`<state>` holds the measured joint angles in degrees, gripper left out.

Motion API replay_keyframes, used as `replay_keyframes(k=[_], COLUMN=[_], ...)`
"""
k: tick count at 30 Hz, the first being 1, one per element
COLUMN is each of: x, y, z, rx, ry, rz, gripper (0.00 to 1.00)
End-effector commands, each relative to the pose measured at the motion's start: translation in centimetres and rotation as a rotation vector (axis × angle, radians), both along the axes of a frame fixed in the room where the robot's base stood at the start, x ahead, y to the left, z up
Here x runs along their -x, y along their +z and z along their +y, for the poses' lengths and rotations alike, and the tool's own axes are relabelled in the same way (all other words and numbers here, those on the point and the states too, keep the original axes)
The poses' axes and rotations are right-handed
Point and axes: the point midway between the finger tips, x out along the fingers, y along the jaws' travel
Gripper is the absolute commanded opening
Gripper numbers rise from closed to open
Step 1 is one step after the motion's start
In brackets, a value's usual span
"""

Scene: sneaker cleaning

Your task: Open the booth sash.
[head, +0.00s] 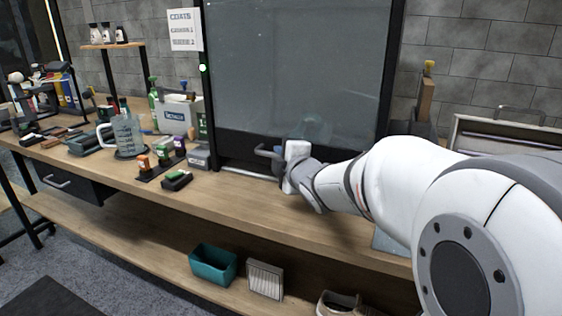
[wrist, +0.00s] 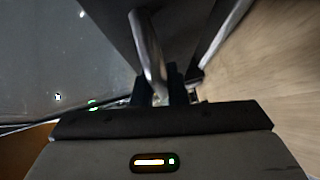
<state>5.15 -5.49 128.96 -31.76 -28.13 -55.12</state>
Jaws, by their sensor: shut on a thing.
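The booth sash (head: 300,65) is a large grey pane in a dark frame at the back of the bench. Its dark bottom rail sits a little above the bench, with a narrow gap below. The sash handle (head: 268,152) is a grey bar at the rail; in the wrist view the handle (wrist: 149,50) runs in between the fingers. My gripper (head: 284,158) is at the rail, shut on the handle; its dark fingers show in the wrist view (wrist: 160,92). The right part of the handle is hidden by my gripper.
A glass pitcher (head: 127,132), small bottles (head: 163,152) and a grey caddy (head: 180,112) stand left of the booth on the wooden bench (head: 235,200). A teal bin (head: 213,264) sits on the lower shelf. The bench front before the booth is clear.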

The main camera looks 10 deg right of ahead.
Motion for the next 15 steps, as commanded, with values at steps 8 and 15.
replay_keyframes(k=[8,15], x=[0.0,0.0], y=[10.3,17.6], z=[0.5,0.6], rx=[0.003,0.003], ry=[0.013,0.015], rz=[-0.012,-0.013], gripper=[0.00,0.00])
